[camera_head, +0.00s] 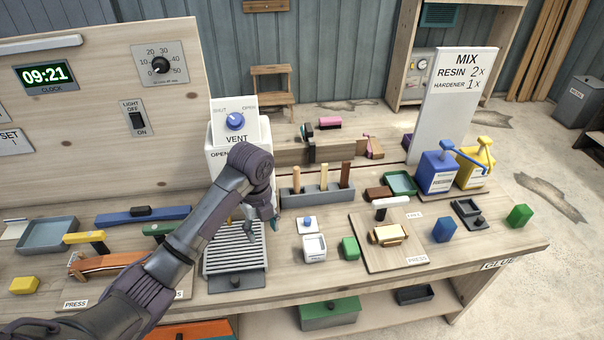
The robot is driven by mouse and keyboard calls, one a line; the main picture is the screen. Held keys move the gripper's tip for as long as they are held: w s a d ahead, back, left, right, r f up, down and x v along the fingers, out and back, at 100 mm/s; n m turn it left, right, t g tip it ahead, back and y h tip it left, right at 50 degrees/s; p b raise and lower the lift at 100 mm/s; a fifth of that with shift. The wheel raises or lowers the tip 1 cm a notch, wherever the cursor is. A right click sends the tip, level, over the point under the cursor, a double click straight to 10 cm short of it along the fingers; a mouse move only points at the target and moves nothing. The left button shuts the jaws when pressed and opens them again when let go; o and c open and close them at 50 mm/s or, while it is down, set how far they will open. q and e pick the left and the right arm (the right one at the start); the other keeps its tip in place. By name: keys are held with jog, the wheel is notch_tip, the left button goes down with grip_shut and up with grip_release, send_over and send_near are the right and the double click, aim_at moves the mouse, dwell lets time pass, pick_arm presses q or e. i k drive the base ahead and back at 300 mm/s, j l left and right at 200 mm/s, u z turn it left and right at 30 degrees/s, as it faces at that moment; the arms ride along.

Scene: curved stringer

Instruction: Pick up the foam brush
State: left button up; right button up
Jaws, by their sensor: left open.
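A grey rack (317,196) stands on the bench right of my left arm. Upright wooden handles (323,176) stick out of it in a row; their lower ends are hidden in the rack. I cannot tell for sure which of them, if any, is the foam brush. My left gripper (258,220) is open, points down and appears empty. It is just left of the rack, above the grey slatted tray (235,248) in front of the white vent unit (221,150). My right gripper is not in view.
A small white cup (314,247) and a green block (349,247) stand in front of the rack. A wooden press board (390,258) is to the right. Blue (437,172) and yellow (475,167) pump bottles stand farther right.

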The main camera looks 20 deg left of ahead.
aim_at(296, 170)
jog(key=i, duration=1.05)
